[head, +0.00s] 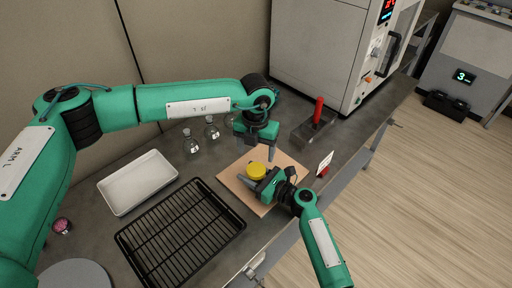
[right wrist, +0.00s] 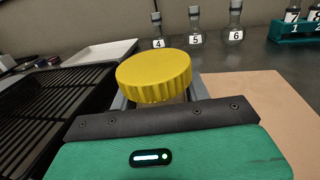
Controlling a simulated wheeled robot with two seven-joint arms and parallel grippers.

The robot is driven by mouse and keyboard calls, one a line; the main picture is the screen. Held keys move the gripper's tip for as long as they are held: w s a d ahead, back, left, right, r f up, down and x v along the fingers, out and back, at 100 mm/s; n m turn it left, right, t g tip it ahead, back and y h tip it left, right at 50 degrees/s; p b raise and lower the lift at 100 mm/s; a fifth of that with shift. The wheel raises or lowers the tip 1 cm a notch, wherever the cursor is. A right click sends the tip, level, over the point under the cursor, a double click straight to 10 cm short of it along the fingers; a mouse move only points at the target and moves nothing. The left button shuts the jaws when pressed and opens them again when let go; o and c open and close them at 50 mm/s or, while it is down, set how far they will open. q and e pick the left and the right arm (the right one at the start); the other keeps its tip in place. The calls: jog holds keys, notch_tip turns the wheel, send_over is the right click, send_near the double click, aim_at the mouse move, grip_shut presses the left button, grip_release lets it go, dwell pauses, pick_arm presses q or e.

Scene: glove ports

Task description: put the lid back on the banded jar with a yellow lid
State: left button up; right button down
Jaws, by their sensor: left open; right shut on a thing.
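The yellow lid (head: 256,170) is on top of the banded jar over the tan board; it also shows large in the right wrist view (right wrist: 154,75). A small pale part of the jar (right wrist: 178,99) shows under the lid's rim; its bands are hidden. My right gripper (head: 259,182) is shut on the jar just below the lid, from the near side. The lid looks level, but I cannot tell how tightly it sits. My left gripper (head: 256,152) is open and empty, pointing down, just behind and above the lid, apart from it.
A tan board (head: 285,163) lies under the jar. A black wire rack (head: 180,235) and a white tray (head: 138,182) are to the left. Several numbered flasks (head: 191,145) stand behind. A red-handled tool (head: 318,112) and a small sign (head: 325,162) stand right of the board.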

aim_at(256, 169)
pick_arm(q)
jog(key=n, duration=0.4)
jog(key=shift+r+n, duration=0.2)
jog(key=shift+n, duration=0.2)
jog(key=n, duration=0.4)
jog(key=shift+r, duration=0.15)
jog(key=shift+f, duration=4.05)
jog(key=c, duration=1)
jog(key=o, duration=1.1)
